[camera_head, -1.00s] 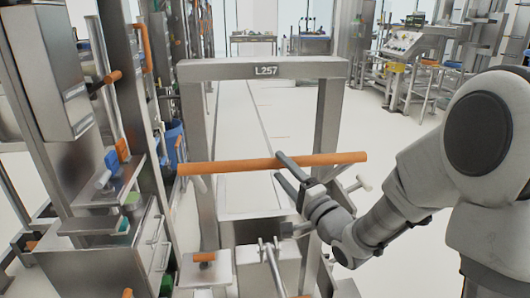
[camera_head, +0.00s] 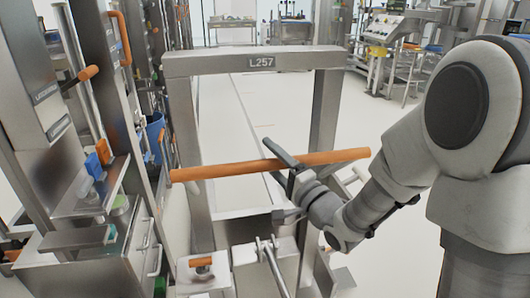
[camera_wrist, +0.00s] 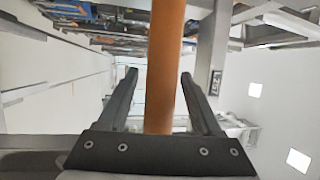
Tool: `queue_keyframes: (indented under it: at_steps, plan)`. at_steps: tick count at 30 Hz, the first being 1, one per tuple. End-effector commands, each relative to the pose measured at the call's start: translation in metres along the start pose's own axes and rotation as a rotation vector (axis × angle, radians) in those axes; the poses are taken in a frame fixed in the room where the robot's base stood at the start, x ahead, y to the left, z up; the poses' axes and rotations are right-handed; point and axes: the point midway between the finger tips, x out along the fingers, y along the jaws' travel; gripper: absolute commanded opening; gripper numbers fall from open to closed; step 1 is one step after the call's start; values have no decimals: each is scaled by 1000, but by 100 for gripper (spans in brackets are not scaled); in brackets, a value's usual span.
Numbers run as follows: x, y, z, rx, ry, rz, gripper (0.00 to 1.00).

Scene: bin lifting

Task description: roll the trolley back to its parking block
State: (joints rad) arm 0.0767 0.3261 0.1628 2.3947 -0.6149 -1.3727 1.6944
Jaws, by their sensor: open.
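The trolley (camera_head: 178,115) is a tall steel frame with the label L257 on its top beam and an orange handle bar (camera_head: 215,172) across it. My gripper (camera_head: 267,157) is at the bar, right of its middle, with one finger above and one below it. In the wrist view the bar (camera_wrist: 165,60) runs between the two open fingers (camera_wrist: 158,78), with gaps showing on both sides. The jaws are not closed on it. I cannot pick out the parking block with certainty.
A steel cabinet with shelves (camera_head: 100,195) stands close on the left. Metal boxes with small levers (camera_head: 260,262) are low in front. A machine with a control panel (camera_head: 395,28) stands at the back right. The pale floor (camera_head: 395,125) right of the frame is clear.

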Motion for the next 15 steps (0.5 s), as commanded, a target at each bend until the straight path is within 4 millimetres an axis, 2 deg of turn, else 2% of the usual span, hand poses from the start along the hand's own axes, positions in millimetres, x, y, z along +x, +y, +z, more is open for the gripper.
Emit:
queue_keyframes:
  at_steps: [13,14,15]
  plan:
    - [-2,-1,0,0,0,0,67]
    - [-1,-1,0,0,0,0,65]
    - [-1,-1,0,0,0,0,58]
